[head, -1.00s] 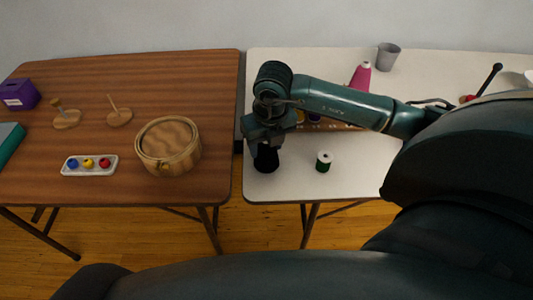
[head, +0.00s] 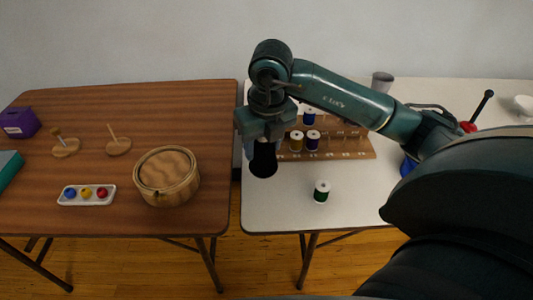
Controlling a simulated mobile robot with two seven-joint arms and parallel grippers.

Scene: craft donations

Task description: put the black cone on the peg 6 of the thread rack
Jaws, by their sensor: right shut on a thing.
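The black cone (head: 263,161) is at the left end of the white table, its wide end down. My right gripper (head: 255,143) is shut on its upper part, and the cone appears raised off the table. The thread rack (head: 345,147) is a brown wooden board with rows of pegs, just right of the gripper. My left gripper is not in view.
A grey cup (head: 382,82) is behind my arm. The brown table (head: 100,215) at left holds a round wooden basket (head: 167,177) and a bead tray (head: 87,195).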

